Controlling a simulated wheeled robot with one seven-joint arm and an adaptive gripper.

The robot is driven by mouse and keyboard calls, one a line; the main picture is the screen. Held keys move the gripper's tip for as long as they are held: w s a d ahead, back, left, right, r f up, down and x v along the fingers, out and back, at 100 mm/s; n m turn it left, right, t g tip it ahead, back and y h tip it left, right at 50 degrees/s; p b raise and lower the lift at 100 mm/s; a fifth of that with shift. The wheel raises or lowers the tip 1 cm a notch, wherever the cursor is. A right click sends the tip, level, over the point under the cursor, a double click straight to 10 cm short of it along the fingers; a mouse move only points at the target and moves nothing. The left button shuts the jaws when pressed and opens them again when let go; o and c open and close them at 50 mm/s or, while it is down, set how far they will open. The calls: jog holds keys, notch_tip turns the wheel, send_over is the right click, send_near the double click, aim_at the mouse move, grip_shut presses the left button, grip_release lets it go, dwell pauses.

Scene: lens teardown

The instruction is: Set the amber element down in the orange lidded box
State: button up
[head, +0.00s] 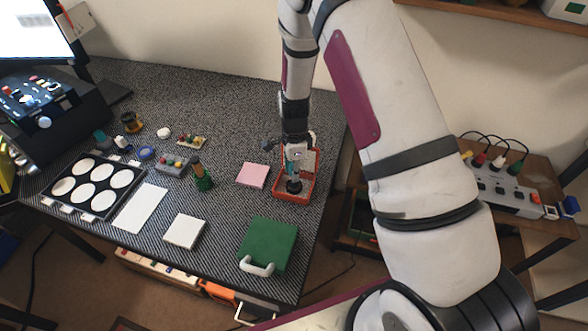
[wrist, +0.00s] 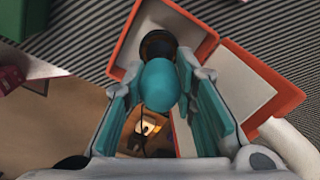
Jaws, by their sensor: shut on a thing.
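The orange lidded box (head: 279,193) stands open near the table's right edge, and its white-lined parts show in the wrist view (wrist: 205,38). My gripper (head: 295,158) is above it, fingers pointing down. In the wrist view my gripper (wrist: 163,100) is shut on a teal rounded bulb (wrist: 160,85). At the bulb's far end is a dark round piece with a brownish amber tint (wrist: 158,45), seen against the box's white lining; this looks like the amber element. The head view shows this end dark (head: 294,186) within the box outline. I cannot tell whether it touches the floor.
A pink pad (head: 252,175) lies left of the box. A green case with a white handle (head: 268,243) is in front. A green wooden-handled tool (head: 203,178), white pad (head: 184,231) and black tray (head: 73,205) lie further left. The table's right edge is close to the box.

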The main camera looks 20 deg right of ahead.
jog(key=shift+r+p, duration=1.45)
jog(key=shift+r, duration=3.5)
jog(key=n, duration=0.2)
jog(key=r+n, duration=0.1)
jog(key=n, duration=0.2)
jog(key=r+n, duration=0.1)
jog(key=n, duration=0.3)
jog(key=shift+s+r, duration=0.1)
jog(key=shift+r, duration=0.15)
notch_tip(320, 180, up, 2)
jog(key=n, duration=1)
jog(key=shift+s+r, duration=0.1)
